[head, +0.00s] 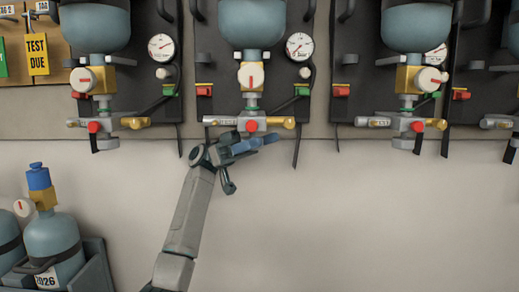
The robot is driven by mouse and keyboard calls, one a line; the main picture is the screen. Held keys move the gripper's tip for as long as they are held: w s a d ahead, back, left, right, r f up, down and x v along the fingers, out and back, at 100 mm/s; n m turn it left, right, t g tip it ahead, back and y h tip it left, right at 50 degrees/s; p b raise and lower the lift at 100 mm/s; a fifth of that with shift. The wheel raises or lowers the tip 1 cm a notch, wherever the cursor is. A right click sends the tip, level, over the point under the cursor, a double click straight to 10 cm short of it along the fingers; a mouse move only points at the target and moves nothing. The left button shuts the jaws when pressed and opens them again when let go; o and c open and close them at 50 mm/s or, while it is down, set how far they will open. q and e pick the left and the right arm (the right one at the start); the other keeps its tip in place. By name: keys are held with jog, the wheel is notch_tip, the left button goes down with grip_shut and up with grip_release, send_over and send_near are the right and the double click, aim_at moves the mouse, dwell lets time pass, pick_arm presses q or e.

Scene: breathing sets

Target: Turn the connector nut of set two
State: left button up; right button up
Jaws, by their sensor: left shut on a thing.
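Set two (251,57) is the second from the left on the wall. It has a blue-grey cylinder, a brass valve block with a white round knob (251,76), and a grey fitting with a red button (251,127) below. A brass piece (283,122) sticks out to the right of that fitting. My left gripper (268,140) comes up from below, its blue fingers pointing right, just under the fitting. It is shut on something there. The fingers hide what they hold, and I cannot tell whether it is the connector nut. My right gripper is not in view.
Similar sets hang on either side: one (92,80) at left, one (410,80) at right, another cut off at the right edge. Spare cylinders (52,245) stand in a rack at lower left. A yellow "TEST DUE" tag (37,53) hangs at upper left. The lower wall is clear.

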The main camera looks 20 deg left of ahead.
pick_arm(q)
jog(key=shift+m+g+y, duration=0.3)
jog(key=shift+m+g, duration=0.1)
jog(key=shift+g, duration=0.3)
jog(key=o, duration=1)
